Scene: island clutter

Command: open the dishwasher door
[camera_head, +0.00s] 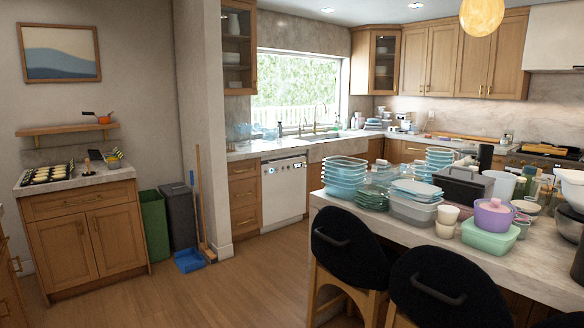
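The dishwasher (284,190) is a white-fronted appliance under the back counter, left of the sink. Its door is shut and upright, with a dark control strip along its top edge. It stands between wooden drawers on the left and a cabinet partly hidden by the island on the right. Neither of my grippers shows in the head view, so I cannot see what they hold or where they are.
A cluttered island (463,245) with stacked glass containers fills the right, with black chairs (352,255) in front. A green bin (154,224), a grey bin (178,218) and a blue dustpan (189,260) stand at left. The wooden floor (225,292) between is clear.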

